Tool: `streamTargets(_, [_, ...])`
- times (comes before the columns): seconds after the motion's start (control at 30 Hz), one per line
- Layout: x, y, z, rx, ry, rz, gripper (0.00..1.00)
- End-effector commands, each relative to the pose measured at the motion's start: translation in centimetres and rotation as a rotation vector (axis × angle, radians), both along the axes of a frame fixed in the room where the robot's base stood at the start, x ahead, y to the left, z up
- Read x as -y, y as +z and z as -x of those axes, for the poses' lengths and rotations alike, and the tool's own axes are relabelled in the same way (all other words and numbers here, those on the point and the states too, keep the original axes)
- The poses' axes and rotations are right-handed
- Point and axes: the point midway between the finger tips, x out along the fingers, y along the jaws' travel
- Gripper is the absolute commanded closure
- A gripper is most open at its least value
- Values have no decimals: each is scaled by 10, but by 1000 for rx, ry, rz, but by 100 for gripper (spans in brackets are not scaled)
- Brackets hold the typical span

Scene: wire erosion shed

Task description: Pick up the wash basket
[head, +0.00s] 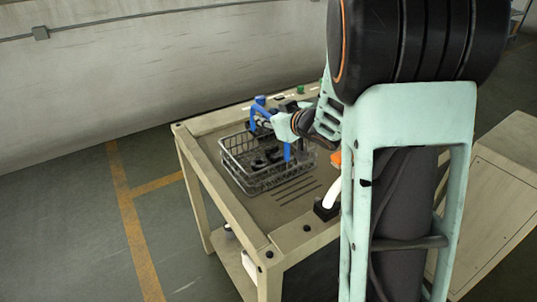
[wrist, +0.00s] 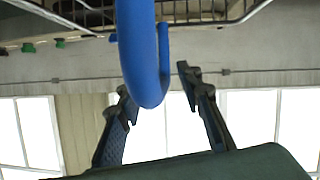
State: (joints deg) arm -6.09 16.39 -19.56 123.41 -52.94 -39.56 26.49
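The wash basket (head: 236,172) is a grey wire basket standing on a beige bench, with dark parts inside it. Its blue handle (head: 258,110) rises above the rim and is partly hidden by my arm. In the wrist view the blue handle (wrist: 140,50) hangs down the picture, which looks upside down, and the basket's wire rim (wrist: 225,20) shows along the top. My gripper (wrist: 154,80) is open, one finger to each side of the handle. The handle's bend lies between the fingers, with a visible gap on the right. In the head view my arm hides the fingertips.
The bench top (head: 245,212) has dark slots in front of the basket. A white curved piece on a black base (head: 326,210) stands at the bench's right front. A beige cabinet (head: 497,190) is at right. The floor to the left is clear.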

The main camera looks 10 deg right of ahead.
Motion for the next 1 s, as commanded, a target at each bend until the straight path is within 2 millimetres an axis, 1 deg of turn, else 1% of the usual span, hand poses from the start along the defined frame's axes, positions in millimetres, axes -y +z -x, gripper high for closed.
streamTargets(0.03, [0,0,0,0,0,0,67])
streamTargets(0.07, [0,0,0,0,0,0,69])
streamTargets(0.3, [0,0,0,0,0,0,96])
streamTargets(0.33, [0,0,0,0,0,0,99])
streamTargets(0.37, [0,0,0,0,0,0,100])
streamTargets(0.77, [0,0,0,0,0,0,100])
streamTargets(0.8, [0,5,-1,10,1,-2,100])
streamTargets(1.0, [0,6,-1,10,1,-3,100])
